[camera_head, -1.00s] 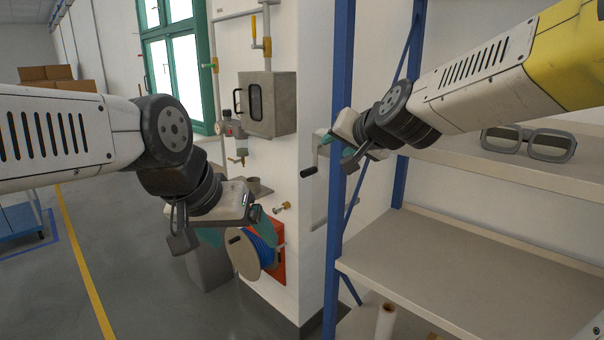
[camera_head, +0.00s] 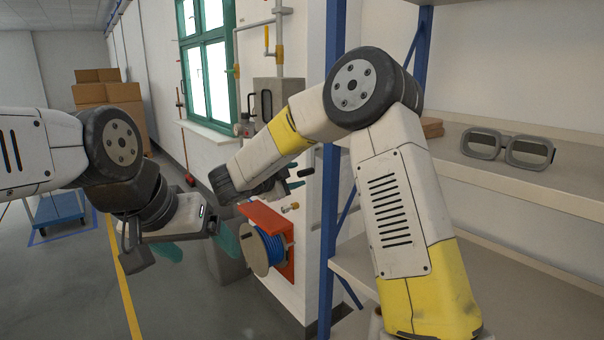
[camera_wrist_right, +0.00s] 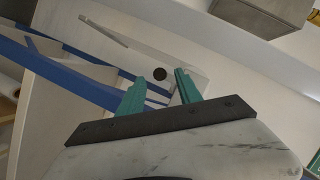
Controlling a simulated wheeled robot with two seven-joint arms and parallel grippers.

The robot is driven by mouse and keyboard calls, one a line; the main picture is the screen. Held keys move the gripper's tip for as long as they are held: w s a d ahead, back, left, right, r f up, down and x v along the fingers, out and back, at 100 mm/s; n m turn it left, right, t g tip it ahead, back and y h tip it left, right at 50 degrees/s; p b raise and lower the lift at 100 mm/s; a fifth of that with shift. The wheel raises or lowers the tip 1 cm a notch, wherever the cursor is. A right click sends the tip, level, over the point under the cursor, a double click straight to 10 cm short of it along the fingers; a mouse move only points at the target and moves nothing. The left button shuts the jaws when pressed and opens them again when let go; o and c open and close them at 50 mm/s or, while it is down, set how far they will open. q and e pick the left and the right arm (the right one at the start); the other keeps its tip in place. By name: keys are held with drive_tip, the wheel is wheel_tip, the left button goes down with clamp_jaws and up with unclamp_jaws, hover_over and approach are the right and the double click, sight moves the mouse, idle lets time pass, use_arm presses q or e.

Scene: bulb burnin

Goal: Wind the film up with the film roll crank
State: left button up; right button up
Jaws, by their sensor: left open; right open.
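The crank shows as a black handle (camera_head: 306,172) by the wall corner, beside the blue shelf post. In the right wrist view, the round black handle end (camera_wrist_right: 160,74) faces me, in front of a pale grey plate. My right gripper (camera_wrist_right: 161,84) is open; its teal fingers stand either side of the handle in that view, and I cannot tell whether they touch it. In the head view, my right arm hides most of the crank mount. My left gripper (camera_head: 198,246) is open and empty, left of the blue reel. I cannot make out the film.
A blue-wound reel (camera_head: 270,248) sits in an orange bracket (camera_head: 284,222) low on the wall. A grey box (camera_head: 277,95) and pipes are above. A blue post (camera_head: 331,220) and shelves stand at right, with goggles (camera_head: 508,148) on one. Open floor lies at left.

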sight(308, 172)
drive_tip(key=x, duration=0.7)
drive_tip(key=shift+w+d, duration=0.2)
drive_tip(key=shift+d, duration=0.05)
clamp_jaws()
idle(1.1)
